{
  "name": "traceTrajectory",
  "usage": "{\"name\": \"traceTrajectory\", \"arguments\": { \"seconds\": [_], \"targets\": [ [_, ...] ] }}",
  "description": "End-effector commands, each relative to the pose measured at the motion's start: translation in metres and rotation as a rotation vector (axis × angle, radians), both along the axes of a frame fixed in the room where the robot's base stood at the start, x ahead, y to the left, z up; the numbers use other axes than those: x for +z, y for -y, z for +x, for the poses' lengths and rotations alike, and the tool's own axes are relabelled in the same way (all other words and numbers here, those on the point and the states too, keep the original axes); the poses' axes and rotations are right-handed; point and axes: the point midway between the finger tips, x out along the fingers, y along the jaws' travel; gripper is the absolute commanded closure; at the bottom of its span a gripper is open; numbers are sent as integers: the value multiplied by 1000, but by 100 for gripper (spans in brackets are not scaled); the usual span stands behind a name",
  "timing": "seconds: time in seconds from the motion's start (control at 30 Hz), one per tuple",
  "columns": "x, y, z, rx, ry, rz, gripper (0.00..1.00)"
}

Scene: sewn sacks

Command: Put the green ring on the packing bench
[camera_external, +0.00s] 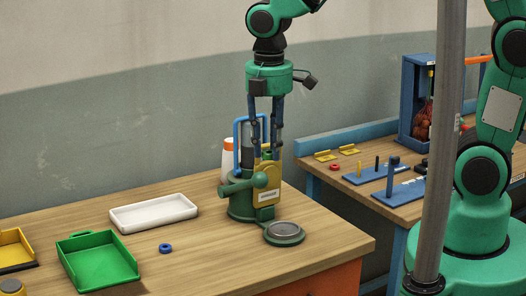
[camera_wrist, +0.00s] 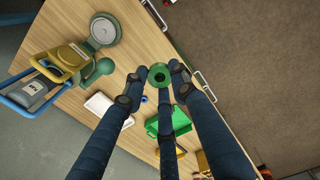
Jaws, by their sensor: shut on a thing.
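My gripper (camera_external: 266,150) is shut on the green ring (camera_wrist: 159,75), which sits between its dark blue fingertips in the wrist view. In the outside view the fingers hang in front of a green and yellow machine (camera_external: 266,186), and the ring is hard to make out there. Two wooden benches show: a near one (camera_external: 215,235) under the gripper and another (camera_external: 345,185) at the back right. I cannot tell by any label which is the packing bench.
The near bench holds a white tray (camera_external: 153,212), a green tray (camera_external: 98,260), a yellow tray (camera_external: 14,250) and a blue ring (camera_external: 165,248). The back right bench holds blue peg boards (camera_external: 400,188), a red ring (camera_external: 335,167) and a blue frame (camera_external: 407,90). A grey post (camera_external: 440,150) stands at right.

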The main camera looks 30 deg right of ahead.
Motion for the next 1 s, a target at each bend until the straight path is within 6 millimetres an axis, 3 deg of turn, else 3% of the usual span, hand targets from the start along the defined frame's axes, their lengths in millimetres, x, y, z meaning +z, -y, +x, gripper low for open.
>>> {"name": "traceTrajectory", "arguments": {
  "seconds": [0.27,0.5,0.7,0.8,1.0],
  "targets": [
    [-66,1,-1,-1,-6,-4,89],
    [-154,1,-1,-1,-6,-4,89],
    [-213,1,-1,-1,-4,-2,89],
    [-233,1,-1,-1,-3,-2,89],
    [-253,0,0,-1,-1,0,89]
  ]
}}
